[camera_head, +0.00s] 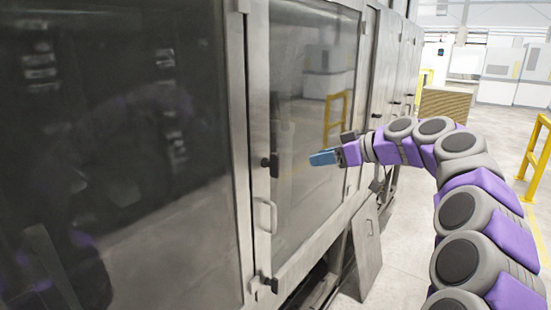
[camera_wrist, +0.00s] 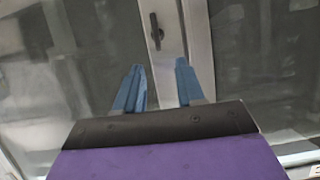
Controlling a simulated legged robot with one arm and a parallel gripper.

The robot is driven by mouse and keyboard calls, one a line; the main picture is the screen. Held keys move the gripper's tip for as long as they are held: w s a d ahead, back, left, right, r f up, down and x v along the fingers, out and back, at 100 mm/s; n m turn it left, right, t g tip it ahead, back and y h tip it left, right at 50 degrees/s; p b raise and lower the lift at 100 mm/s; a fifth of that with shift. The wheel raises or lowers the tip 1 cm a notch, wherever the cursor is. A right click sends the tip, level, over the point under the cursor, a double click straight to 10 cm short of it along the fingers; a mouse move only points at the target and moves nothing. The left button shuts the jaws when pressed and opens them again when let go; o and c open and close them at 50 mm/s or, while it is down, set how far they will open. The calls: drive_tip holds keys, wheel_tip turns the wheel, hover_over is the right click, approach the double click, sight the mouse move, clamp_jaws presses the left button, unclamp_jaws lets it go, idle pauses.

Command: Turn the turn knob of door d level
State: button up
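A black turn knob (camera_head: 272,164) sits on the metal frame strip between two glass doors in the head view. In the wrist view the turn knob (camera_wrist: 156,32) stands close to upright on the pale strip, above and ahead of my fingertips. My gripper (camera_head: 322,158) is to the right of the knob, at about its height, apart from it. In the wrist view the two blue fingers of my gripper (camera_wrist: 159,75) stand apart with nothing between them. No label shows which door is door d.
A pale bar handle (camera_head: 268,216) and a lower black knob (camera_head: 270,284) are on the same strip. A detached-looking panel (camera_head: 367,250) leans below the machine. Yellow railings (camera_head: 538,155) stand at the right. Open floor (camera_head: 405,225) lies beside the machine.

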drive_tip(key=p, duration=0.2)
approach(274, 164)
drive_tip(key=x, duration=1)
drive_tip(key=shift+w+f, duration=0.15)
drive_tip(key=shift+w, duration=0.25)
clamp_jaws()
